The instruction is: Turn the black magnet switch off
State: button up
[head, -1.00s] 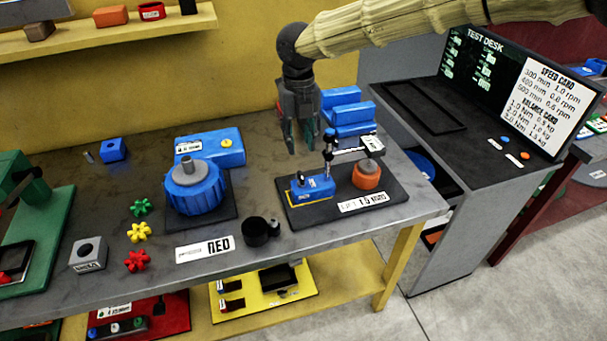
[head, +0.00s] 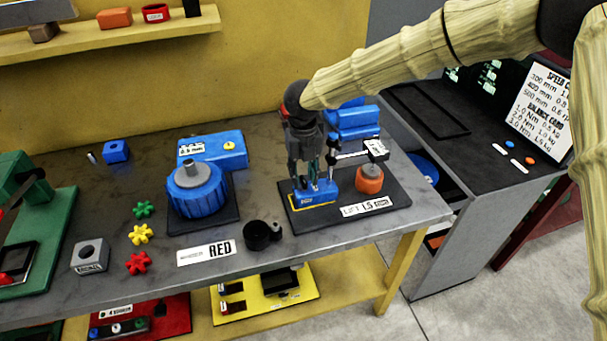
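A blue magnet base (head: 318,197) with a yellow line along its lower edge sits on a black plate (head: 300,222) at the right of the workbench. A dark post (head: 332,160) rises beside it, with an arm reaching right over an orange-red round part (head: 369,180). My gripper (head: 308,182) points down, its fingertips at the top of the blue base. The black switch is not distinct now; the fingers cover that spot. A gap shows between the fingers, but I cannot tell whether they press on the switch.
A blue ribbed drum (head: 197,190) and a black ring-shaped holder (head: 262,235) stand left of the plate. Blue blocks (head: 354,120) stand behind my gripper. A test desk (head: 470,150) is at the right.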

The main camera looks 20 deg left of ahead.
jog(key=shift+f, duration=0.5)
grip_shut()
